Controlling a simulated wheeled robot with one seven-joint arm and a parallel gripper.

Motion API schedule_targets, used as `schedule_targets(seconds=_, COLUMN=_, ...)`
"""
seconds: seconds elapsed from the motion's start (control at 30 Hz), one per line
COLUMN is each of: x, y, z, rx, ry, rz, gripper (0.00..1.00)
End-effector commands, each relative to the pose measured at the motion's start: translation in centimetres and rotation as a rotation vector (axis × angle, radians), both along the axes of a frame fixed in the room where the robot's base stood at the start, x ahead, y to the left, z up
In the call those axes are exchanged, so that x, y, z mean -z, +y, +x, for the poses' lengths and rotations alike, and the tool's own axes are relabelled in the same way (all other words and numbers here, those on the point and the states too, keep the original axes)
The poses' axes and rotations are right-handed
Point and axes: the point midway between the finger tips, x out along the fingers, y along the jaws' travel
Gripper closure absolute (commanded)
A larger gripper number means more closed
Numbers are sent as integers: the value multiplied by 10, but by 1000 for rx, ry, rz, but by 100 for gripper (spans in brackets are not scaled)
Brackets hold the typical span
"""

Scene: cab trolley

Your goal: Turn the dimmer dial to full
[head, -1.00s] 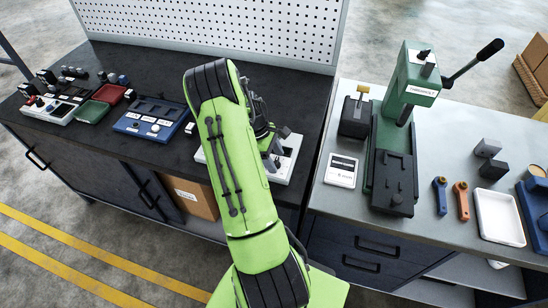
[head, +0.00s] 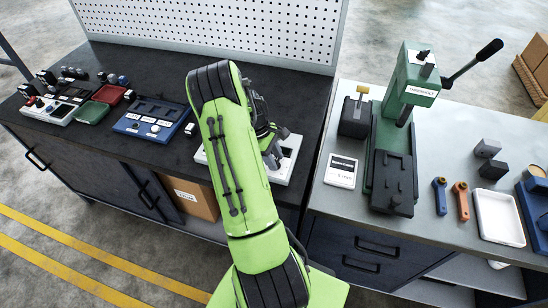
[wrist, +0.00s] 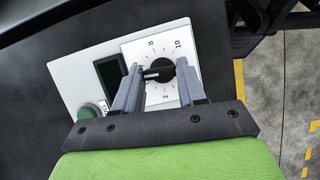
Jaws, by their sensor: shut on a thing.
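The dimmer dial (wrist: 160,72) is a black round knob with a pale pointer line, on a white scale plate (wrist: 164,46) with numbers including 2, 8 and 10. In the wrist view the pointer line points left in the picture. My gripper (wrist: 160,76) has its two grey fingers on either side of the knob, shut on it. The plate sits on a light panel (wrist: 72,72) with a dark display (wrist: 111,71) and a green button (wrist: 88,111). In the head view my arm hides the dial, and only part of the white panel (head: 284,168) shows.
A blue control box (head: 151,119) and red and green trays stand left on the dark bench. A green press (head: 396,130) stands on the grey bench at right, with a small white labelled box (head: 342,171) beside it. A pegboard (head: 220,25) stands behind.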

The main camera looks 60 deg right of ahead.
Motion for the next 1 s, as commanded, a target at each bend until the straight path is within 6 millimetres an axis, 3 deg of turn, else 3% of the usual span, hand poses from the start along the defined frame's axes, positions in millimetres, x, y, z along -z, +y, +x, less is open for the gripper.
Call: schedule_targets(seconds=1.0, x=0, y=-7, z=-4, rx=925, ry=-3, rz=-1, gripper=90)
